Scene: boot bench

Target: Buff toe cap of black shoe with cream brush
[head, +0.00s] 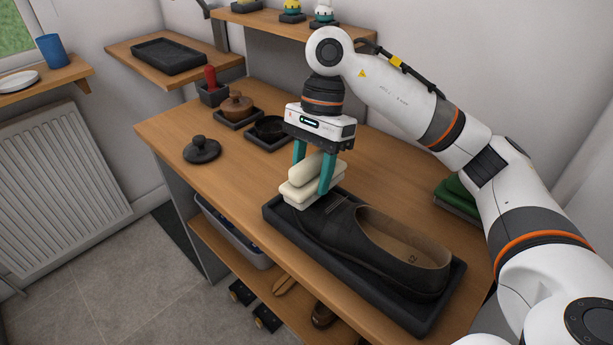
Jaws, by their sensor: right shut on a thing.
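The black shoe (372,243) lies in a dark tray (408,323) on the wooden bench, its toe pointing to the upper left. The cream brush (300,190) is held in my right gripper (313,170), whose teal fingers are shut on its handle. The brush is at the toe end of the shoe and covers part of the toe cap. I cannot tell whether its underside touches the leather. My left gripper is not in view.
On the bench (176,134), a black lid (202,149), an open dark tin (270,128), a brown lidded pot (237,106) and a red-handled item (211,77) stand at the left and back. A green item (458,195) lies at the right behind my arm. Shelves hang above.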

